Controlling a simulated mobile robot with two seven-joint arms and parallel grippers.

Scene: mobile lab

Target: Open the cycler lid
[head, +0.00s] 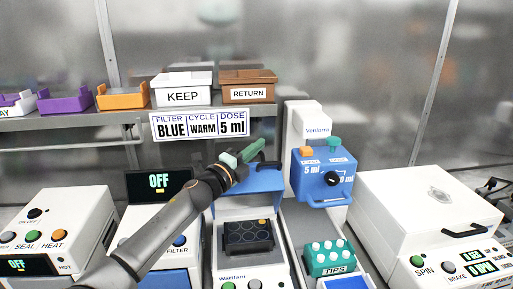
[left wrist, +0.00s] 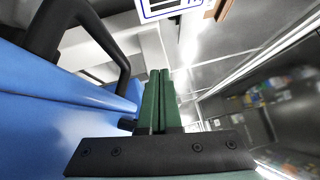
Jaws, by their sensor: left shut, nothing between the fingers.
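The cycler (head: 232,262) is the white machine at the lower middle of the head view. Its blue lid (head: 262,181) stands raised at the back, and the dark well block (head: 248,234) below is uncovered. A black handle on the lid is partly hidden by my left gripper (head: 255,149). The green fingers of that gripper are shut and empty, at the lid's upper edge. In the left wrist view, the shut fingers (left wrist: 158,74) lie right beside the blue lid (left wrist: 60,115) and its black handle (left wrist: 112,42). I cannot tell whether they touch. My right gripper is not in view.
A blue dispenser (head: 310,185) and a teal tips box (head: 328,257) stand to the right of the cycler. A white centrifuge (head: 410,200) is farther right. A shelf (head: 90,121) with coloured bins and a sign is behind. A sealer (head: 60,220) is at left.

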